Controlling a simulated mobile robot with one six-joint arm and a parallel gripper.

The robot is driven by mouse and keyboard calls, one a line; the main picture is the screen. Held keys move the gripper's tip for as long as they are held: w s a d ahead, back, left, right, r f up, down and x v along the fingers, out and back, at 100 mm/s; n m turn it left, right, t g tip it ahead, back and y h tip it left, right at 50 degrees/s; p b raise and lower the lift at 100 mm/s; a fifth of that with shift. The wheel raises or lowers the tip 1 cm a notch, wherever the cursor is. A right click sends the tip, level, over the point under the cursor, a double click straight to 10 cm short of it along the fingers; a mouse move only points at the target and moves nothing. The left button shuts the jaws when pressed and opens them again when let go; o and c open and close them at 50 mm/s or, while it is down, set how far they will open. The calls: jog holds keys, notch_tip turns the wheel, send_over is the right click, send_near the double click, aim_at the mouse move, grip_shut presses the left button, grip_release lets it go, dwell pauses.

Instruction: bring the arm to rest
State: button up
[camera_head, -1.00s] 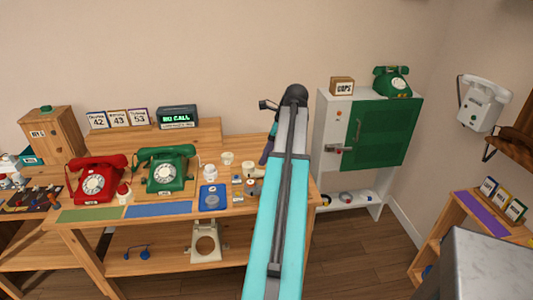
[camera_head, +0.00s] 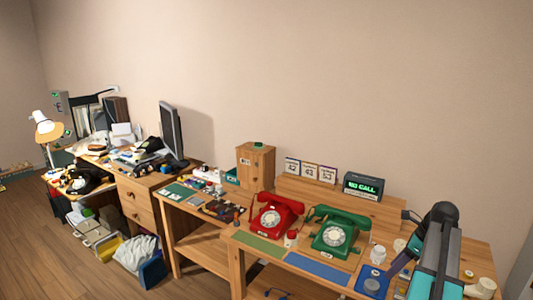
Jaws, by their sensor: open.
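My arm shows at the lower right with its teal and grey link and dark joint. My gripper (camera_head: 403,262) shows only in part beside the arm, above the right end of the wooden table (camera_head: 240,265); its fingertips are hard to make out. I see nothing held in it. A red dial phone (camera_head: 275,217) and a green dial phone (camera_head: 338,235) stand on the table to its left.
A blue tray (camera_head: 372,281) and small white parts lie close to the arm. A NO CALL display (camera_head: 363,186) and number cards (camera_head: 310,171) stand on a raised shelf. A cluttered desk with a monitor (camera_head: 171,131) stands at the left. Open floor (camera_head: 70,255) lies at the lower left.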

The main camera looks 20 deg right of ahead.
jog(key=w+a+f+n+g+y, duration=0.1)
jog(key=w+a+f+n+g, duration=0.15)
jog(key=a+f, duration=0.95)
jog(key=w+a+f+n+g+y, duration=0.1)
jog(key=w+a+f+n+g, duration=0.2)
jog(key=a+f, duration=0.95)
jog(key=s+a+f+n+g+h, duration=0.1)
jog(key=s+a+f+n, duration=0.25)
jog(key=a, duration=0.45)
jog(key=s+a+f+n+g, duration=0.1)
jog(key=s+a+f+n, duration=0.1)
jog(key=s+a+f, duration=0.45)
jog(key=s+a+f+n+g+h, duration=0.1)
jog(key=s+a+f+n+g, duration=0.15)
jog(key=a, duration=0.75)
jog(key=s+f+n+h, duration=0.1)
jog(key=s+f+n, duration=0.2)
jog(key=s+n, duration=0.2)
jog(key=s+f+n+t+h, duration=0.1)
jog(key=s+f+n, duration=0.3)
jog(key=n, duration=0.8)
jog(key=shift+s+a+f+h, duration=0.15)
jog(key=shift+s+a+h, duration=0.35)
jog(key=shift+s, duration=0.6)
